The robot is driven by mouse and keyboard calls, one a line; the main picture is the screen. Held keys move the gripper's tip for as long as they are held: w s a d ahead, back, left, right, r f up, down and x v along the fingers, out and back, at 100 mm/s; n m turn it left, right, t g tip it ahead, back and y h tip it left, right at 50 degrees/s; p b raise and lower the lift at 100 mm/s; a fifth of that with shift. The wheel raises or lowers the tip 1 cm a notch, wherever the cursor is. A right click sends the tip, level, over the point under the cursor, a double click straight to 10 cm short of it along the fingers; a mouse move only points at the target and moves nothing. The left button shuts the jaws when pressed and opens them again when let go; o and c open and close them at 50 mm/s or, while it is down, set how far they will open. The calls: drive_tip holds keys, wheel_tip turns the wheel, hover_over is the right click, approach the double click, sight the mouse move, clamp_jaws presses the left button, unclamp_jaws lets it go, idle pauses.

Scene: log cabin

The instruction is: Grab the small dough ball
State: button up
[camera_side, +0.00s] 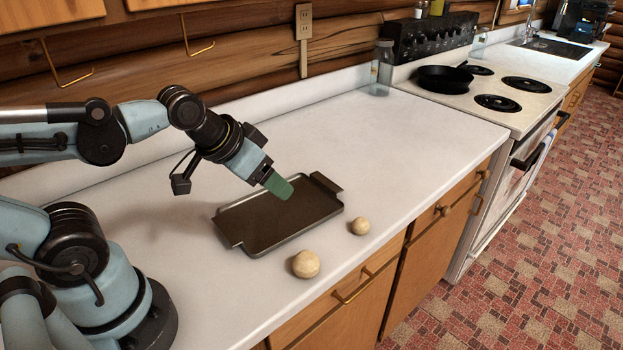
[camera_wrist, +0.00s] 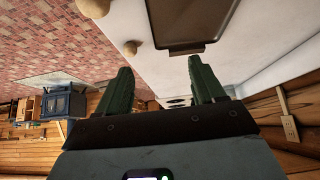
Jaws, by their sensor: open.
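The small dough ball (camera_side: 360,226) sits on the white counter near its front edge, just right of the tray; it also shows in the wrist view (camera_wrist: 130,48). A larger dough ball (camera_side: 305,264) lies to its left, in front of the tray, and is cut off at the top of the wrist view (camera_wrist: 95,6). My gripper (camera_side: 279,187) is above the dark baking tray (camera_side: 262,240), behind and left of the small ball, apart from both balls. In the wrist view its two green fingers (camera_wrist: 160,68) are spread with nothing between them.
The tray lies flat and looks empty. A glass jar (camera_side: 382,68) stands at the back beside the stove (camera_side: 470,100), which holds a black pan (camera_side: 443,79). The counter (camera_side: 430,150) between tray and stove is clear. Its front edge is close to both balls.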

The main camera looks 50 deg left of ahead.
drive_tip(key=m+g, duration=0.3)
drive_tip(key=g, duration=0.4)
hover_over(359, 227)
drive_tip(key=f, duration=0.8)
drive_tip(key=shift+w+a+f, duration=0.15)
drive_tip(key=shift+w+a, duration=0.05)
drive_tip(key=shift+a, duration=0.05)
drive_tip(key=shift+s+d+f, duration=0.1)
drive_tip(key=shift+d+f, duration=0.1)
drive_tip(key=shift+f, duration=1.15)
drive_tip(key=shift+s+d+f, duration=0.1)
drive_tip(key=shift+d+f, duration=0.05)
drive_tip(key=shift+f, duration=1.15)
drive_tip(key=c, duration=1.1)
